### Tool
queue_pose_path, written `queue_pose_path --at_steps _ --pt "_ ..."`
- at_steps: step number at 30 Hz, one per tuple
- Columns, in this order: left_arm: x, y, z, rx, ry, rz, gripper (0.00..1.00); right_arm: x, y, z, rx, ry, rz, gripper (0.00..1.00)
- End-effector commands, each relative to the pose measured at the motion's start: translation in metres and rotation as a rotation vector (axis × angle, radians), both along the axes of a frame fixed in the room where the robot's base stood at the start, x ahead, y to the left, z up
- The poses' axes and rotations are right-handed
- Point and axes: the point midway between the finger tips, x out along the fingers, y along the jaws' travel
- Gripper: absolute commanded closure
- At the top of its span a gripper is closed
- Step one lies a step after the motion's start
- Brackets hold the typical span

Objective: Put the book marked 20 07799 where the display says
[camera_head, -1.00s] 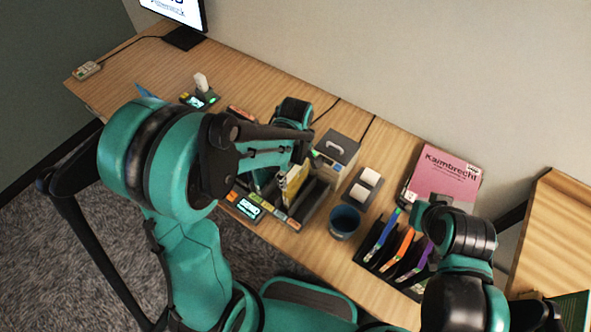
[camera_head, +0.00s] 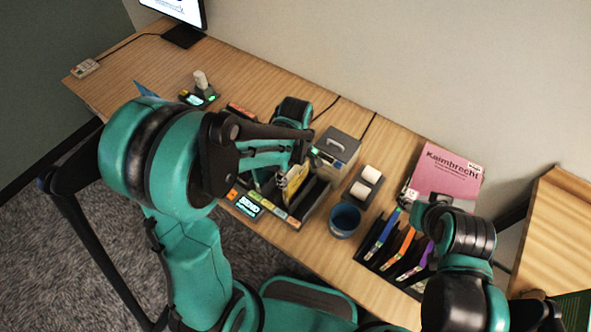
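A thin yellowish book (camera_head: 295,181) stands upright in the dark slotted sorter (camera_head: 313,205); its marking is too small to read. My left gripper (camera_head: 274,178) is low over the sorter, right beside this book. The arm hides most of its fingers, so I cannot tell whether they are closed on it. A small lit display (camera_head: 248,206) at the sorter's front left reads something like "SEND". The monitor (camera_head: 183,12) at the top left is cut off, with its text not readable. My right arm is at the lower right, with its gripper out of sight.
A pink book (camera_head: 446,176) lies at the table's right end, behind a black rack (camera_head: 373,262) with coloured folders. The left tabletop has free room.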

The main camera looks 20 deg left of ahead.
Motion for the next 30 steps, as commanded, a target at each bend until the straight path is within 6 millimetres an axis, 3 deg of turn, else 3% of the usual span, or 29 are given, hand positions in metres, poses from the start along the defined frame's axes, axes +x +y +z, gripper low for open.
queue_pose_path --at_steps 10,14,24,30 --pt "0.000 0.000 0.002 0.000 0.000 0.000 0.00 0.000 0.000 0.001 0.000 0.000 0.000 0.60" --pt "0.000 0.000 0.012 0.000 0.000 0.000 0.00 0.000 0.000 0.001 0.000 0.000 0.000 0.60" --pt "0.000 0.000 0.081 0.000 0.000 0.000 0.00 0.000 0.000 0.001 0.000 0.000 0.000 0.60" --pt "0.000 0.000 0.111 0.000 0.000 0.000 0.00 0.000 0.000 0.001 0.000 0.000 0.000 0.60"
